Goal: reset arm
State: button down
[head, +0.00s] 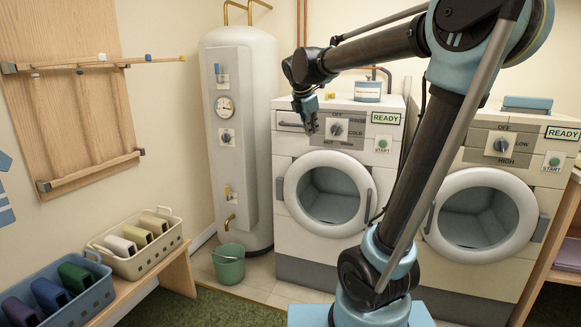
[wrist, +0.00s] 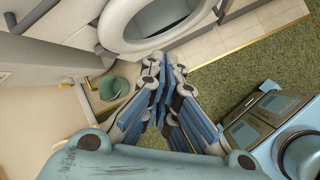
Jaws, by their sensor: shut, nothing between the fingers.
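My gripper (head: 308,122) is in front of the upper left part of the left washing machine (head: 290,240), near its control panel, pointing down. It is small in the head view. In the wrist view my gripper (wrist: 160,90) shows its blue fingers drawn together with nothing between them. My arm rises from the base at the lower middle of the head view, bends at the top right and reaches back left to the gripper. It covers part of the gap between the two machines.
A green bucket (head: 229,264) stands on the floor by the white boiler (head: 243,110). The right machine (head: 476,258) is partly behind my arm. A bench (head: 180,273) at left bears a blue basket (head: 92,300) and a beige basket (head: 120,265). Green carpet (wrist: 230,75) lies in front.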

jog(key=s+d+f+m+g+y, duration=0.1)
jog(key=s+d+f+m, duration=0.45)
jog(key=s, duration=0.35)
jog(key=s+d+f+m+g, duration=0.1)
jog(key=s+d+f+m, duration=0.4)
jog(key=s+f+m, duration=0.25)
jog(key=s+d+f+m+g+y, duration=0.1)
jog(key=s+f+m, duration=0.9)
jog(key=s+f, duration=0.3)
jog(key=shift+s+d+f+y, duration=0.15)
jog(key=shift+s+f+y, duration=0.2)
jog(key=shift+s, duration=0.75)
jog(key=shift+w+f+g, duration=0.25)
jog(key=shift+w+g, duration=0.05)
jog(key=shift+w, duration=0.15)
